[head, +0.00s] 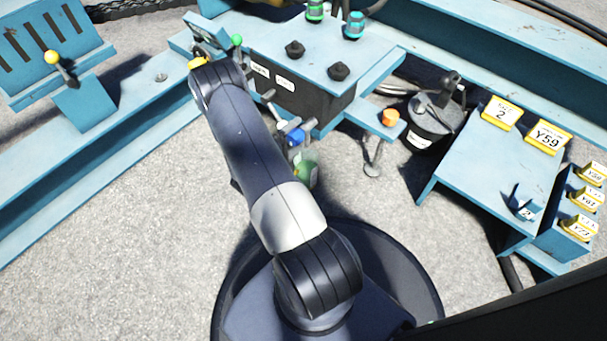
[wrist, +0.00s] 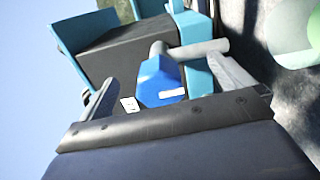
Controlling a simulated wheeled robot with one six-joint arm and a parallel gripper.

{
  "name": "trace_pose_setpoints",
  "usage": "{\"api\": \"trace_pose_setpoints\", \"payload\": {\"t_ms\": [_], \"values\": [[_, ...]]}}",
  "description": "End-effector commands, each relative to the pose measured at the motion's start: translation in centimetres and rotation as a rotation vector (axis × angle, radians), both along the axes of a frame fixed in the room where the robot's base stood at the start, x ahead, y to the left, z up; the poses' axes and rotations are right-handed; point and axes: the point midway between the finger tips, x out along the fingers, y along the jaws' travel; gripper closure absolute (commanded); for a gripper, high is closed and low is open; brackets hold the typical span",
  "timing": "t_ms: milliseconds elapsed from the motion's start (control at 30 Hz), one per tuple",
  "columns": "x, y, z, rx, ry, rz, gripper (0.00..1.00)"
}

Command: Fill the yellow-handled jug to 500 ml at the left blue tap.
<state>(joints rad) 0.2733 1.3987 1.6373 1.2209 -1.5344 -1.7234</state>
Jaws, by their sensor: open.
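The left blue tap (head: 296,136) is on the front of the dark tank, partly behind my arm in the head view. In the wrist view its blue body (wrist: 160,88) with a white label shows between the fingers of my gripper (wrist: 163,72). The fingers stand apart, one on each side of it; I cannot tell whether either touches. The greenish jug (head: 308,168) stands below the tap, partly hidden by my arm. Its yellow handle barely shows, and its water level cannot be read. A pale green round shape (wrist: 290,35), probably the jug, is at the wrist view's upper right.
The dark tank (head: 310,100) has a blue top with black knobs. An orange knob (head: 390,117) sits on a blue ledge to the right. A dark lidded bucket (head: 430,125) stands beside a blue table (head: 480,165) with yellow tags. The gravel at left is clear.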

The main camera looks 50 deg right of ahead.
Motion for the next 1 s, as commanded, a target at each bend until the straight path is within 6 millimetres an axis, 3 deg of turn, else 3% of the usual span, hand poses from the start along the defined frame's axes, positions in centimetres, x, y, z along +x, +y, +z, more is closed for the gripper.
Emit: {"api": "trace_pose_setpoints", "payload": {"t_ms": [267, 1000], "values": [[0.0, 0.2, 0.0, 0.0, 0.0, 0.001, 0.0], [-0.4, 5.8, 0.0, 0.0, 0.001, 0.002, 0.0]]}}
